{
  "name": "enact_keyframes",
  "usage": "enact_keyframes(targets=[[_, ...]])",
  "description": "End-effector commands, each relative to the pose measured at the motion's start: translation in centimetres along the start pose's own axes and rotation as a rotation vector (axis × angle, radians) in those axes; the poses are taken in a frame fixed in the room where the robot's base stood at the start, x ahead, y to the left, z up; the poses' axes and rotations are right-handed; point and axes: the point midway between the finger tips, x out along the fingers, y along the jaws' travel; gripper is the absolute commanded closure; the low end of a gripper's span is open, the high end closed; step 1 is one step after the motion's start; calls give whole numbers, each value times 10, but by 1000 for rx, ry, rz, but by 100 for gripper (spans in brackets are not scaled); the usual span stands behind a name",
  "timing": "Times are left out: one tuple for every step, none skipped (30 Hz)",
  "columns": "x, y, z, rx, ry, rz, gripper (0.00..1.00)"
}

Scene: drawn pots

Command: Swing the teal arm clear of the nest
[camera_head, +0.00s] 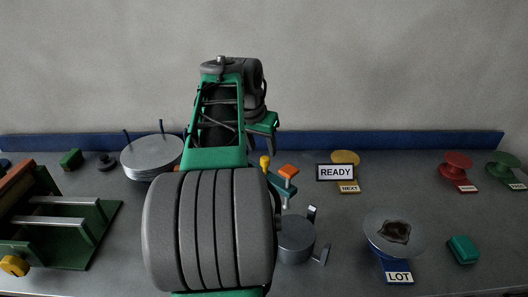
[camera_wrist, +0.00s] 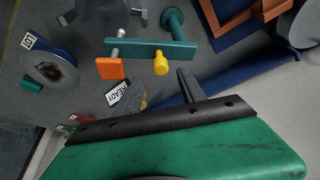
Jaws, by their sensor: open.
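The teal arm (camera_wrist: 150,50) is a flat bar on a teal post (camera_wrist: 174,20) in the wrist view, with an orange pad (camera_wrist: 110,68) and a yellow knob (camera_wrist: 160,62). In the head view, the teal arm (camera_head: 283,186) is partly hidden by my own arm. A grey round block with upright metal plates (camera_head: 297,240), possibly the nest, stands in front of it; its edge shows in the wrist view (camera_wrist: 95,18). I cannot tell whether the bar overhangs it. My gripper (camera_head: 263,146) is open and empty, apart from the teal arm and behind it in the head view.
A READY sign (camera_head: 336,172) stands right of the teal arm. A grey dish (camera_head: 395,232) with a LOT label and a green block (camera_head: 463,250) are at right. A stack of grey discs (camera_head: 150,155) and a green rack (camera_head: 75,232) are at left. A blue ledge (camera_head: 400,141) runs along the back.

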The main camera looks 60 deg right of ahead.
Motion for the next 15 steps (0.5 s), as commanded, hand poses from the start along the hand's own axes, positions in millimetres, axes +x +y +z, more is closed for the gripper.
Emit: enact_keyframes(targets=[[11,1,1,0,-3,1,52],[16,0,1,-2,-4,2,52],[24,0,1,-1,-3,2,52],[30,0,1,-2,-3,1,52],[35,0,1,-1,-2,0,52],[41,0,1,-2,-3,0,52],[46,0,0,-3,-1,0,52],[50,0,1,-3,-2,0,52],[54,-1,1,-4,-1,-1,52],[56,-1,1,-4,0,-1,52],[58,-1,1,-4,0,-2,52],[59,-1,1,-4,0,-2,52],[59,-1,1,-4,0,-3,52],[60,-1,1,-4,0,-3,52],[60,-2,1,-4,1,-3,52]])
